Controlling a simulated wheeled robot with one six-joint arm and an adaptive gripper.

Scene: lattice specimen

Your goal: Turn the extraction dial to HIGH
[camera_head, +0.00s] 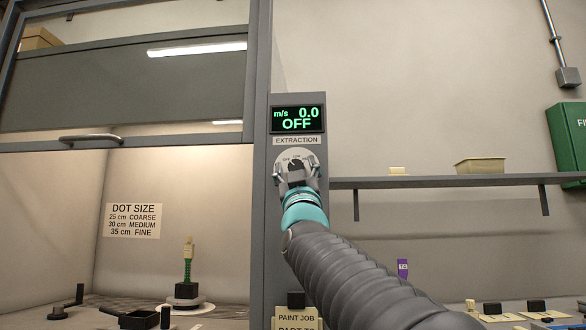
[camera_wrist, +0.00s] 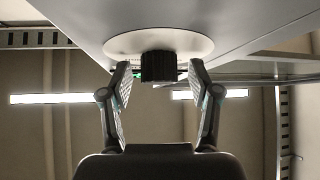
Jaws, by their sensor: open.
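The extraction dial (camera_head: 296,163) is a dark knob on a pale round plate, set on a grey post under the label EXTRACTION. The display (camera_head: 297,119) above it reads m/s 0.0 and OFF. My gripper (camera_head: 297,176) is at the dial and hides its lower part in the head view. In the wrist view the knob (camera_wrist: 158,66) stands between the fingertips of my open gripper (camera_wrist: 158,76), one finger on each side. The round plate (camera_wrist: 125,43) is behind it.
A glazed sash with a handle (camera_head: 90,138) hangs at the left above a booth holding a green lattice piece (camera_head: 188,262) on a round stand. A shelf (camera_head: 430,182) with a tray (camera_head: 480,165) runs right of the post. A green box (camera_head: 568,140) is at the far right.

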